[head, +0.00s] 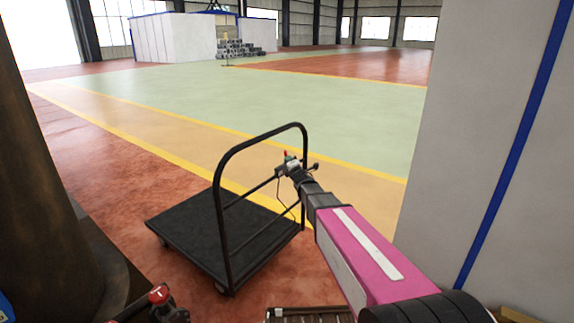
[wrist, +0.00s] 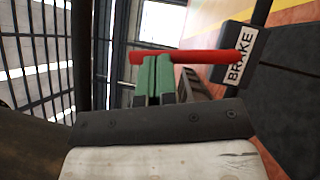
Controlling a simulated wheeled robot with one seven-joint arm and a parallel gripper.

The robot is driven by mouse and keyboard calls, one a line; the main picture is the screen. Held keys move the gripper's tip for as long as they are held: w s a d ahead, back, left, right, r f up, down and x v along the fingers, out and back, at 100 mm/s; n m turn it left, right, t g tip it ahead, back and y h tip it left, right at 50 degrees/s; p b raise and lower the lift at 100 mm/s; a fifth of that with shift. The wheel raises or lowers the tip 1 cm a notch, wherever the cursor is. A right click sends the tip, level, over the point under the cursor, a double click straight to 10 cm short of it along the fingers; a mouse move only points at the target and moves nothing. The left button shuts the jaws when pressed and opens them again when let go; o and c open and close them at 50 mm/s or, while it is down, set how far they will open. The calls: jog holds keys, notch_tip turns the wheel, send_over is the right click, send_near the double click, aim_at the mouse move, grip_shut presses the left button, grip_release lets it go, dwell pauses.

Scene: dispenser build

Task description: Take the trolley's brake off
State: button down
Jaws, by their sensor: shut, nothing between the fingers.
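The trolley (head: 225,235) stands on the red floor, with a flat black deck and a tall black hoop handle (head: 218,200). A red brake lever (wrist: 185,57) lies across the wrist view just beyond my fingertips; its tip shows small and red in the head view (head: 286,154). A white label reading BRAKE (wrist: 240,56) sits beside the lever's right end. My gripper (wrist: 154,80) is shut with its green fingers together and empty, right at the lever; I cannot tell whether they touch. In the head view my gripper (head: 290,165) is at the handle's right side.
A white wall panel with a blue stripe (head: 500,150) stands close on the right. A dark column (head: 40,180) stands close on the left. Beyond the trolley, the green and tan floor (head: 260,100) is clear. White cabins (head: 170,38) stand far back.

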jog(key=shift+w+d+r, duration=0.25)
jog(key=shift+w+d, duration=0.25)
jog(key=shift+w, duration=0.15)
jog(key=shift+w+d, duration=0.1)
dwell(0.4)
jog(key=s+r+v, duration=0.1)
jog(key=r+v, duration=0.2)
jog(key=v, duration=1)
jog(key=s+d+f+m+g+h, duration=0.7)
jog(key=d+f+m+g+h, duration=0.15)
jog(key=f+m, duration=0.5)
jog(key=s+f+m+g, duration=0.3)
jog(key=s+m+g, duration=0.2)
jog(key=s, duration=0.4)
jog(key=s+d+f+m+g+y, duration=0.1)
jog(key=s+f+m+g, duration=0.2)
jog(key=s, duration=0.7)
jog(key=m+g, duration=0.2)
jog(key=m, duration=0.1)
jog(key=shift+s+m, duration=0.25)
jog(key=shift+m, duration=0.1)
